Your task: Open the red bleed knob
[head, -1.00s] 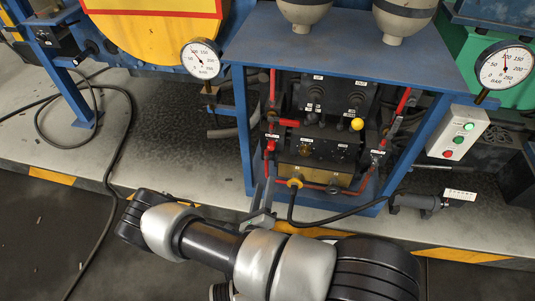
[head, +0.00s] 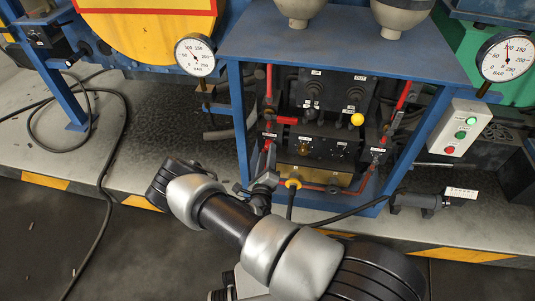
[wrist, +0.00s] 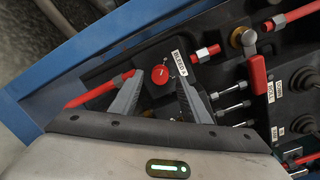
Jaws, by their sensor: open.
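The red bleed knob (wrist: 160,75) is small and round and sits on a dark panel beside a white label (wrist: 178,62) that appears to read BLEED. In the wrist view my gripper (wrist: 157,80) is open, with one grey finger on each side of the knob. No contact shows, and I cannot tell how far the fingertips are from the panel. In the head view my gripper (head: 264,180) is at the lower left of the cabinet opening. The knob cannot be made out clearly there.
The blue cabinet frame (head: 242,130) surrounds the opening. Red pipes and a red-handled valve (wrist: 257,75) lie right of the knob in the wrist view. A yellow knob (head: 357,119) and a black hose (head: 345,213) are nearby in the head view.

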